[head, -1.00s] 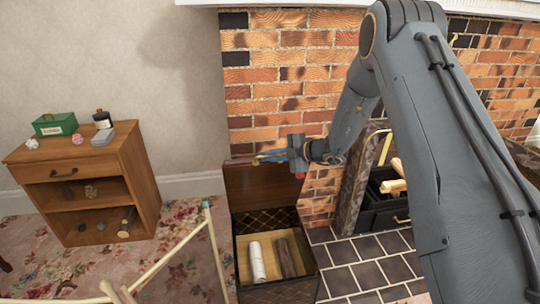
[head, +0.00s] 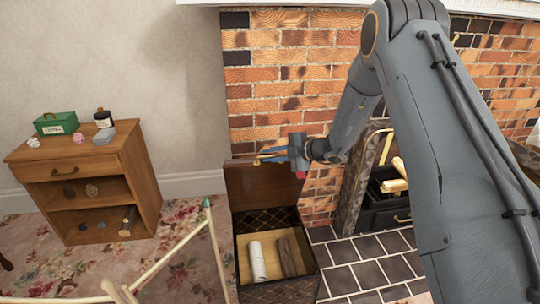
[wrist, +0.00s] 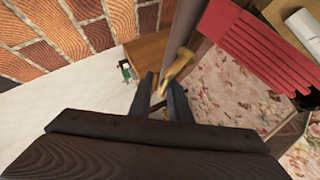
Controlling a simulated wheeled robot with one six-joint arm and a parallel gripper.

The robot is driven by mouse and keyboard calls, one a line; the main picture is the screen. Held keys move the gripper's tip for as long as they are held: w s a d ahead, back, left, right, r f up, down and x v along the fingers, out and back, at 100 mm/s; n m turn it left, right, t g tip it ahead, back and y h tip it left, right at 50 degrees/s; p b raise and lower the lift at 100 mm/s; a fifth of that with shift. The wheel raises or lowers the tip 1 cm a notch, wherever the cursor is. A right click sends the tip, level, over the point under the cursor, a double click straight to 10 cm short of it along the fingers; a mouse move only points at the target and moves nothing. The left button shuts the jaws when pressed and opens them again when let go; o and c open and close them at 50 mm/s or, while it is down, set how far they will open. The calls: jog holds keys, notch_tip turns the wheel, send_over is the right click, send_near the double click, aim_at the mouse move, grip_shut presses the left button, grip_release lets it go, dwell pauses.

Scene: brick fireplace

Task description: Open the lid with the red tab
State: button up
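A dark box stands on the floor with its brown lid (head: 252,184) raised against the brick wall in the head view. The lid shows edge-on as a dark strip in the wrist view (wrist: 184,22). The red tab (wrist: 258,44) is large and ribbed at the upper right of the wrist view; a small red bit shows under my gripper in the head view (head: 300,175). My gripper (head: 262,157) is at the lid's upper edge, its fingers apart. A brass-coloured piece (wrist: 177,68) lies at the fingertips; I cannot tell whether they touch it.
The box (head: 245,268) holds a white roll (head: 257,261) and a brown log (head: 286,257). A wooden cabinet (head: 140,165) stands left. A pale wooden rail (head: 170,252) is in the left foreground. Fireplace tiles (head: 352,282) lie right of the box.

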jog(key=v, duration=0.7)
jog(key=shift+d, duration=0.3)
jog(key=shift+s+r, duration=0.1)
jog(key=shift+r, duration=0.05)
jog(key=s+r+n+g+h+p, duration=0.2)
jog(key=s+r+n+g+p, duration=0.15)
jog(key=s+n, duration=0.8)
jog(key=s+r+n+g+h+p, duration=0.25)
jog(key=s+r+n, duration=0.25)
jog(key=s+n, duration=0.65)
jog(key=s+d+r+n+h+p, duration=0.3)
jog(key=s+d+n, duration=0.3)
jog(key=s+n, duration=0.3)
jog(key=s+d+r+n+h+p, duration=0.3)
jog(key=s+n, duration=0.6)
jog(key=n, duration=0.6)
notch_tip(320, 180, up, 2)
jog(key=d+h, duration=0.1)
jog(key=d, duration=0.1)
jog(key=shift+s+d+g, duration=0.35)
jog(key=shift+g, duration=0.05)
